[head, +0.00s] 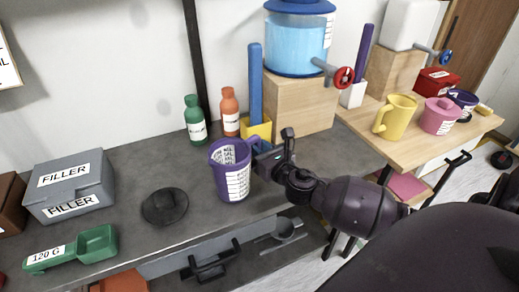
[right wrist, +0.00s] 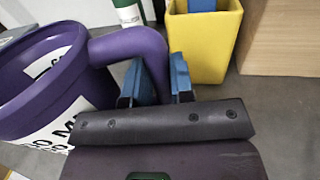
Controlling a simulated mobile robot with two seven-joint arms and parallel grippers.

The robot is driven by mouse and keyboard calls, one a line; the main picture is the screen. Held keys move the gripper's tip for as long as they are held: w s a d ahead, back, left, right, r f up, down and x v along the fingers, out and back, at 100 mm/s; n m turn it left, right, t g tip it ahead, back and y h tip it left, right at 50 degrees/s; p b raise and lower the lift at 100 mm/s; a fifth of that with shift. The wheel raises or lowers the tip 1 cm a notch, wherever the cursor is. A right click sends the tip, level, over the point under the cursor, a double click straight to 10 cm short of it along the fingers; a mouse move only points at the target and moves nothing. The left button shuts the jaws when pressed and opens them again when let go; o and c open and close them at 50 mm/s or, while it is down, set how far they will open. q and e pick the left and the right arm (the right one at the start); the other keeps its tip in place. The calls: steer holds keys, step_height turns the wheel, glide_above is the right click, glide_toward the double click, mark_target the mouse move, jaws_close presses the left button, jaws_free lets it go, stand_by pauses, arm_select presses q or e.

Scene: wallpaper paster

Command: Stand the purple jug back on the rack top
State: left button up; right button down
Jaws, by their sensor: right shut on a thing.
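The purple jug (head: 230,180) has white printed labels and is upright near the front of the grey bench; I cannot tell whether its base touches the bench. My right gripper (head: 268,160) is to the right of the jug and shut on its handle. In the right wrist view the purple jug (right wrist: 45,75) is at the left, and its handle curves down to the blue fingertips of the right gripper (right wrist: 166,78). A light wooden top (head: 411,150), perhaps the rack top, stands at the right with a yellow jug (head: 396,117) and a pink pot (head: 440,116) on it. My left gripper is out of view.
Close behind the purple jug are a yellow holder (head: 258,130), an orange bottle (head: 230,112) and a green bottle (head: 195,120). A wooden block (head: 298,108) carries a blue-filled dispenser (head: 297,45). A black round lid (head: 164,206) lies left of the jug.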

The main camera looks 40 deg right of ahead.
steer(key=c, duration=1)
jaws_free()
steer(key=shift+f, duration=0.1)
steer(key=shift+s, duration=0.3)
steer(key=s, duration=1.1)
steer(key=shift+a, duration=0.25)
steer(key=shift+s, duration=0.2)
steer(key=s+a+f+m+g, duration=0.2)
steer(key=f+m, duration=0.4)
steer(key=m, duration=0.5)
steer(key=s+a+f+m+g, duration=0.2)
steer(key=s+a+f+m, duration=0.2)
steer(key=m, duration=0.8)
steer(key=s+a+f+m+g, duration=0.3)
steer(key=s+f+m, duration=0.4)
steer(key=m, duration=0.4)
steer(key=shift+s+a+f+y, duration=0.1)
steer(key=shift+f+y, duration=0.2)
steer(key=shift+f, duration=0.3)
